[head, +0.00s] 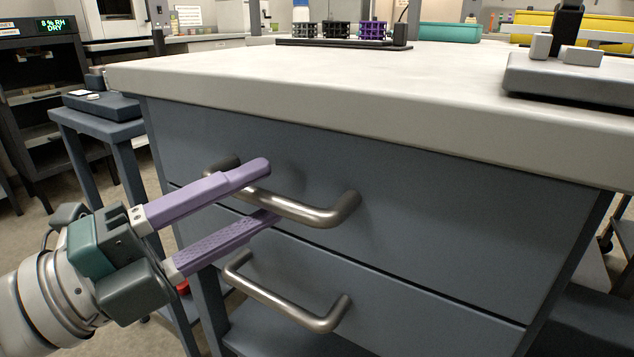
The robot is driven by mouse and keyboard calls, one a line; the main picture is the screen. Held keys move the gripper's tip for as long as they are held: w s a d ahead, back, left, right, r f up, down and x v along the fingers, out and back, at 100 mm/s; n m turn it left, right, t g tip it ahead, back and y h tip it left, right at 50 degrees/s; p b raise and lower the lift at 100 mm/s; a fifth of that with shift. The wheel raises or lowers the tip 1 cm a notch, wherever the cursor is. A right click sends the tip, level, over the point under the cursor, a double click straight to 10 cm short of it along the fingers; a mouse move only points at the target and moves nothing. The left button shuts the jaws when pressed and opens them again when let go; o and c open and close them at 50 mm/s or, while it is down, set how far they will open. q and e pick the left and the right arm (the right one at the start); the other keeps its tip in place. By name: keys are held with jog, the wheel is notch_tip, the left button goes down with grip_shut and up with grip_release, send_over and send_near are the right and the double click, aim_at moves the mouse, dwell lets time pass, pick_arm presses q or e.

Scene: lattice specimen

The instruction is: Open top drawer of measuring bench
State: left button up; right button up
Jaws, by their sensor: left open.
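The measuring bench has a pale worktop (400,82) and two blue-grey drawers below it. The top drawer (430,190) appears closed, its front in line with the bench. Its curved metal handle (318,213) runs across the front. My left gripper (268,192) is open, with one purple finger above the handle bar and the other below it, near the handle's left part. The upper fingertip overlaps the handle in the picture; I cannot tell whether it touches. The lower drawer (440,318) has a similar handle (285,304) and also appears closed. My right gripper is not in view.
A small blue-grey side table (75,120) stands left of the bench. Floor shows at the left.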

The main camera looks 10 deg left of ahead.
pick_arm(q)
jog(key=shift+w+d+r, duration=0.1)
jog(key=shift+w+d, duration=0.4)
jog(key=shift+w, duration=0.05)
grip_shut()
dwell(1.1)
